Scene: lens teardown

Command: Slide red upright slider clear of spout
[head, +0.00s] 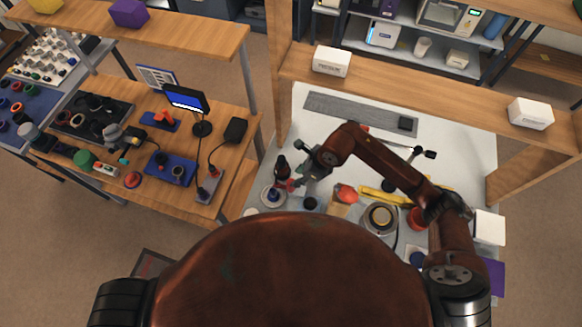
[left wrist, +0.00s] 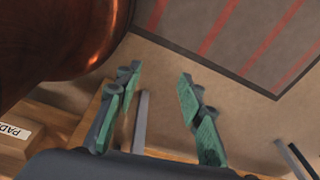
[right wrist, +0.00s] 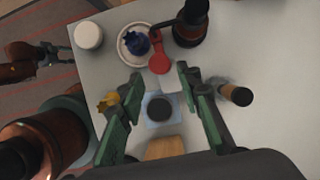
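The red slider (right wrist: 158,64) shows in the right wrist view as a rounded flat piece beside a dark upright device (right wrist: 191,24). I cannot make out a separate spout there. In the head view, the red piece (head: 289,184) is next to the dark device (head: 281,168). My right gripper (right wrist: 160,76) is open, with the red piece just ahead of and between its fingertips; I cannot tell if they touch. It also shows in the head view (head: 300,168). My left gripper (left wrist: 158,77) is open and empty above the floor, hidden in the head view.
A white dish (right wrist: 121,46) with a blue part (right wrist: 137,42) sits left of the red piece. A white round pot (right wrist: 88,36), a dark cylinder (right wrist: 160,108) and a lying brown-and-black tool (right wrist: 236,94) are nearby. The white worktop (head: 455,150) is clearer at the back right.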

